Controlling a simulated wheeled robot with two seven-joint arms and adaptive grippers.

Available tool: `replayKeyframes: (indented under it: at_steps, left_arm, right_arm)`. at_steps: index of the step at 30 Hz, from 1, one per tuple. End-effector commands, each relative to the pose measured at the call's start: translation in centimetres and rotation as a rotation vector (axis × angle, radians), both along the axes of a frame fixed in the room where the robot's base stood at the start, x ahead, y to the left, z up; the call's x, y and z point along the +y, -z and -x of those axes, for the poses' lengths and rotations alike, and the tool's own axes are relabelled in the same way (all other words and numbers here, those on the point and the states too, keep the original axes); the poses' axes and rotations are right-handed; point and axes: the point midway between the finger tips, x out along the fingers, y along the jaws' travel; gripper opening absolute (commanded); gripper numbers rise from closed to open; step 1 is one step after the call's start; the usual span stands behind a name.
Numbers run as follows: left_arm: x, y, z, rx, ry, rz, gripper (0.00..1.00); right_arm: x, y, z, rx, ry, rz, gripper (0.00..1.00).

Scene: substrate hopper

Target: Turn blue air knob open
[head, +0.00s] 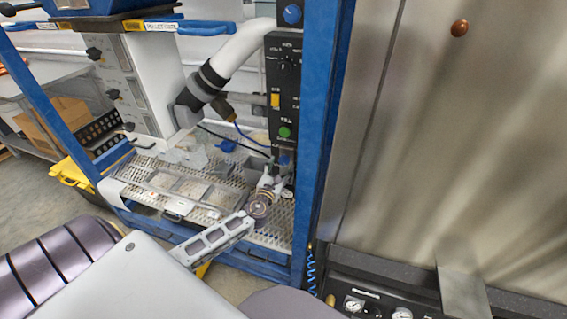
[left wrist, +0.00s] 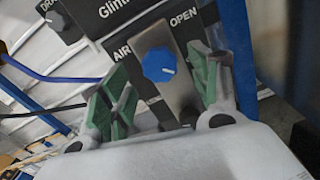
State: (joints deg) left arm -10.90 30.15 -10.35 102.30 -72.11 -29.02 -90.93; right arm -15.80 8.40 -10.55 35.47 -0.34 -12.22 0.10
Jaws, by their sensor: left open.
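The blue air knob (left wrist: 158,65) is in the left wrist view, on a grey metal plate between the labels AIR and OPEN. My left gripper (left wrist: 160,84) is open, with a green-padded finger on each side of the knob. Gaps show between the knob and both fingers in the picture; I cannot tell how far in front of the knob they are. In the head view my left gripper (head: 272,178) is at the lower end of the black control panel (head: 283,90), and the knob there is mostly hidden or too small to make out. My right gripper is not in view.
Blue frame posts (head: 325,130) stand just right of the panel. A perforated metal deck (head: 272,232) lies below the gripper. A white hose (head: 240,50), a yellow knob (head: 275,100) and a green button (head: 285,132) are above.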

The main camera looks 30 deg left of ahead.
Motion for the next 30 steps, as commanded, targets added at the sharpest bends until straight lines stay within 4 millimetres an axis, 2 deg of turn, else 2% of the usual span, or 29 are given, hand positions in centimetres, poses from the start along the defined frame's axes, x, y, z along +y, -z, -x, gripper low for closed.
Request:
replayKeyframes:
  at_steps: [15,28,30]
  left_arm:
    - [0.8,-0.1,-3.4,0.000,0.000,0.000,0.62]
    - [0.9,0.0,-3.7,0.000,0.001,0.000,0.62]
    - [0.9,0.0,-3.7,0.000,0.001,0.000,0.54]
  right_arm:
    - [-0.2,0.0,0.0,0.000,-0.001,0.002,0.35]
    - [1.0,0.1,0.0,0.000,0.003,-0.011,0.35]
    - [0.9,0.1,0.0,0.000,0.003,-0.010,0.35]
